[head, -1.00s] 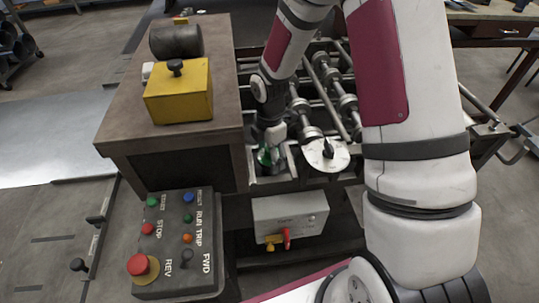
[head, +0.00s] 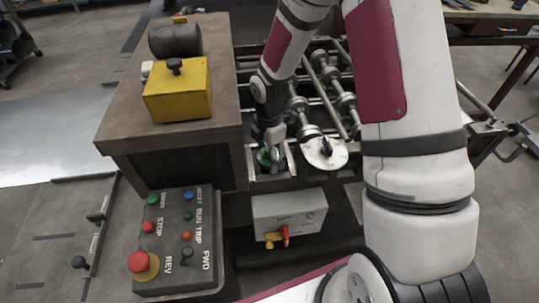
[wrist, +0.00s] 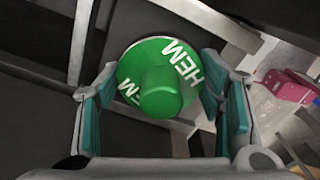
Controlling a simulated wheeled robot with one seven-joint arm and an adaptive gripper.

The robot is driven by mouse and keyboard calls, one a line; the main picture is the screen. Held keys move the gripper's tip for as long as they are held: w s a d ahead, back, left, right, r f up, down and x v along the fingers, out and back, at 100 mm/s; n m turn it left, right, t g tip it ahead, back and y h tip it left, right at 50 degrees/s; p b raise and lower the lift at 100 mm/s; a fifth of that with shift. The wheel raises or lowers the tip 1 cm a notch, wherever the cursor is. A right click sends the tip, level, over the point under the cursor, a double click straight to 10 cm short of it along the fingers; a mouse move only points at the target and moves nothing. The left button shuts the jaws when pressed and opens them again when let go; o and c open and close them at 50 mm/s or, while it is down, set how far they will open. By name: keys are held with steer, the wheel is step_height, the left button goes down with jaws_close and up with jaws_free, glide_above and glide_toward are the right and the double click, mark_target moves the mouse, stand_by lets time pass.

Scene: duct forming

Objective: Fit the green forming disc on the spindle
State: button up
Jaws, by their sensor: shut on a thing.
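The green forming disc (wrist: 151,58), lettered HEM in white with a raised green knob (wrist: 161,92), sits between the teal-padded fingers of my gripper (wrist: 160,85) in the wrist view. My gripper is shut on it. In the head view the disc (head: 263,157) is a small green patch under my gripper (head: 271,155), at the near end of the roller machine, left of a white disc (head: 326,153) with a black knob. The green disc's underside and any spindle below it are hidden, so I cannot tell whether it is seated.
A control box (head: 178,243) with coloured buttons stands front left. A yellow block (head: 178,93) with a black knob sits on the brown cabinet (head: 220,120) left of my gripper. A grey switch box (head: 289,216) hangs below. Shafts with rollers (head: 347,103) lie behind.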

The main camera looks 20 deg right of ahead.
steer(key=shift+f, duration=0.2)
steer(key=shift+o, duration=0.5)
steer(key=shift+s+f, duration=0.15)
steer(key=shift+f, duration=0.35)
steer(key=shift+o, duration=0.3)
steer(key=o, duration=2)
steer(key=shift+w+f, duration=0.1)
steer(key=shift+w, duration=0.1)
steer(key=shift+c, duration=0.2)
steer(key=shift+o, duration=0.5)
steer(key=shift+o, duration=0.7)
